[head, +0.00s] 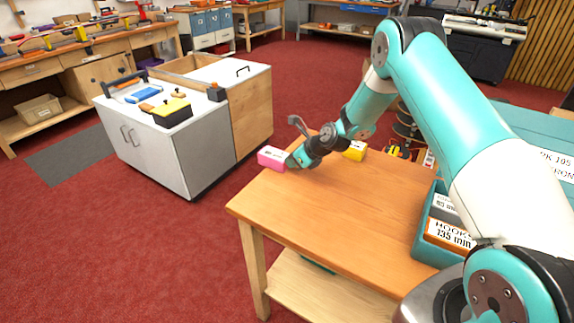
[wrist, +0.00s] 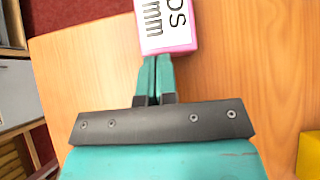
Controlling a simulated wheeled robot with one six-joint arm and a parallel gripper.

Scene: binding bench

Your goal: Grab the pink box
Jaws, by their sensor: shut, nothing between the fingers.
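The pink box (head: 272,159) sits on the wooden table near its far left edge in the head view. In the wrist view the pink box (wrist: 166,27) shows at the top centre, with a white label and dark letters, partly cut off by the frame. My gripper (head: 293,163) is right beside the box in the head view. In the wrist view the fingers of my gripper (wrist: 154,62) are together, with nothing between them, and their tips are at the box's near side. I cannot tell whether they touch it.
A yellow box (head: 354,151) stands on the table (head: 320,210) behind my wrist; its yellow edge also shows at the lower right in the wrist view. A teal bin (head: 430,240) with labelled boxes stands at the right. A grey cabinet (head: 150,155) stands beyond the table, at left.

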